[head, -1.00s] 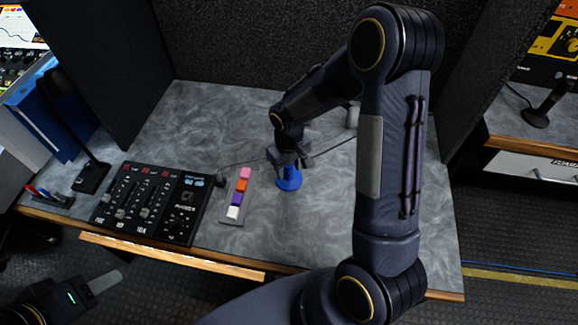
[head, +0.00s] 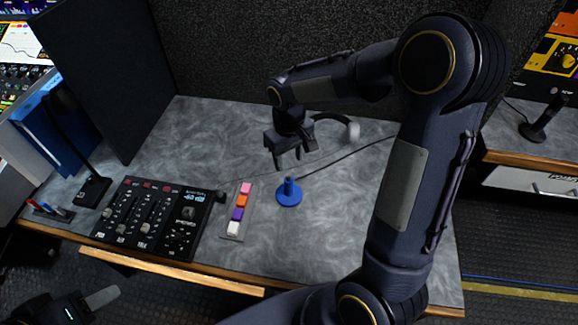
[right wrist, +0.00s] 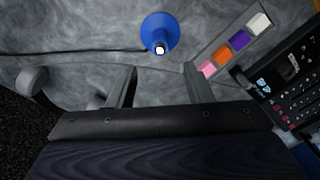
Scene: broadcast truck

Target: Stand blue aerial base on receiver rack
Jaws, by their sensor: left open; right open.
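The blue aerial base (head: 289,194), a round disc with a short upright post, stands on the grey tabletop (head: 330,235). It also shows in the right wrist view (right wrist: 160,33), ahead of the fingers. My right gripper (head: 289,163) is open and empty, above and just behind the base, apart from it. Its two fingers show in the right wrist view (right wrist: 160,86) with bare tabletop between them. My left gripper (head: 104,297) is at the lower left, off the table's front edge, with nothing seen in it. I cannot tell which thing is the receiver rack.
A grey strip with pink, orange, purple and white blocks (head: 232,239) lies left of the base. A black control panel (head: 150,218) and a black desk stand (head: 92,191) are further left. A dark cable (head: 345,157) runs behind. The tabletop in front of the base is clear.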

